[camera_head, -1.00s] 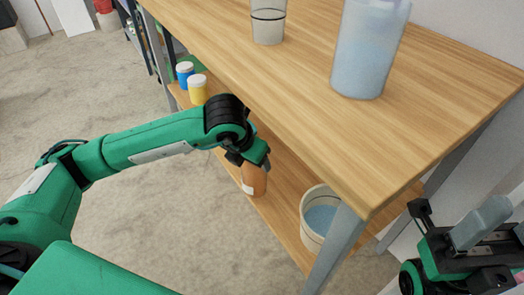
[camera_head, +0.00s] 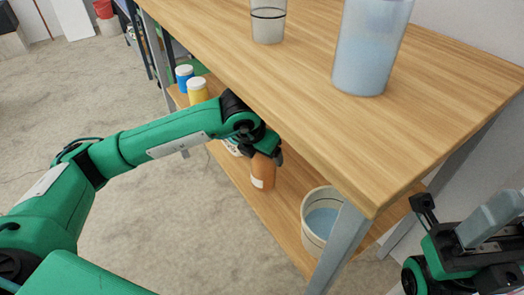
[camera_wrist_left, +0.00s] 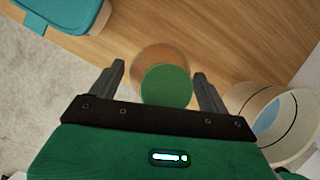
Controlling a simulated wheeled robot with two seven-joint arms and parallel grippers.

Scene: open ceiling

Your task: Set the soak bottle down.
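The soak bottle (camera_head: 262,172), amber-brown with a white label, is at the lower shelf (camera_head: 283,207), upright as far as I can see. In the left wrist view its green cap (camera_wrist_left: 166,86) faces me, with the brown body behind it. My left gripper (camera_head: 266,146) is at the bottle's upper part, below the tabletop edge. In the wrist view the fingers (camera_wrist_left: 160,75) stand on both sides of the bottle, with gaps showing between them and it. My right gripper (camera_head: 462,245) is at the lower right, away from the bottle, its fingers apart.
A bucket with blue liquid (camera_head: 310,237) stands right of the bottle, by the metal leg (camera_head: 340,245). A white container partly shows behind my left arm. Yellow (camera_head: 198,93) and blue (camera_head: 184,78) jars stand farther left. A beaker (camera_head: 268,25) and large jug (camera_head: 368,50) are on top.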

